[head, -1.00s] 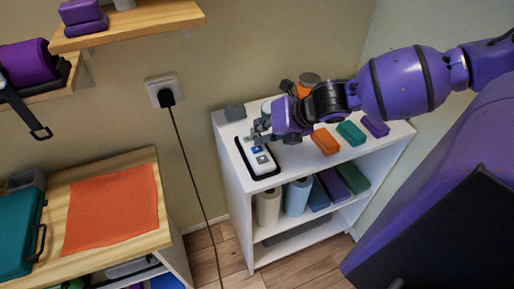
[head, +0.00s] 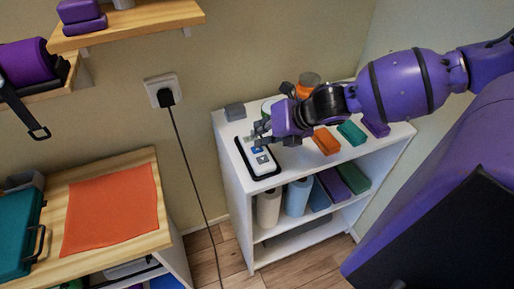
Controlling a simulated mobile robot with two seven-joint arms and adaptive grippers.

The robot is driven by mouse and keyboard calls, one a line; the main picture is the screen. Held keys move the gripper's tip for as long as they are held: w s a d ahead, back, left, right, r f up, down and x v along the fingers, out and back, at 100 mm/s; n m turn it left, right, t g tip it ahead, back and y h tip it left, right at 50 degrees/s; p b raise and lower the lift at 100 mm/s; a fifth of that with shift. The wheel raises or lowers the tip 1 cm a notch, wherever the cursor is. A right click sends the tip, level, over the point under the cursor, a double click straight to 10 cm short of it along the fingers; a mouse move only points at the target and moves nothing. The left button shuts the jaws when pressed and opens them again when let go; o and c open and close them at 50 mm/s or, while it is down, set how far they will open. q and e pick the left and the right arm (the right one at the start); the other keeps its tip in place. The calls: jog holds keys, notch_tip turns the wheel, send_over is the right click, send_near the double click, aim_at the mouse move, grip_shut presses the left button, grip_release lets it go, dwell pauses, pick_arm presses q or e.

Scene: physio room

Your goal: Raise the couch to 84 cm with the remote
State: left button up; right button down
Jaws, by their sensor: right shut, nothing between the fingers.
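The remote (head: 264,170) is a white handset with blue and grey buttons in a black surround. It lies on the left part of the white shelf unit's top. My right gripper (head: 257,136) is shut and empty. Its fingertips are at the far end of the remote and hide part of it. I cannot tell whether they touch it. A large purple form (head: 440,200) with a black flat face fills the lower right. I cannot tell whether it is the couch. No height reading is legible. My left gripper is out of view.
A black cord hangs from the wall socket (head: 164,92). A wooden table (head: 100,172) with an orange cloth stands left.

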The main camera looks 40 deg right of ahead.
jog(key=shift+f, duration=0.45)
dwell(0.3)
dwell(5.9)
jog(key=shift+r, duration=0.9)
jog(key=shift+r, duration=2.5)
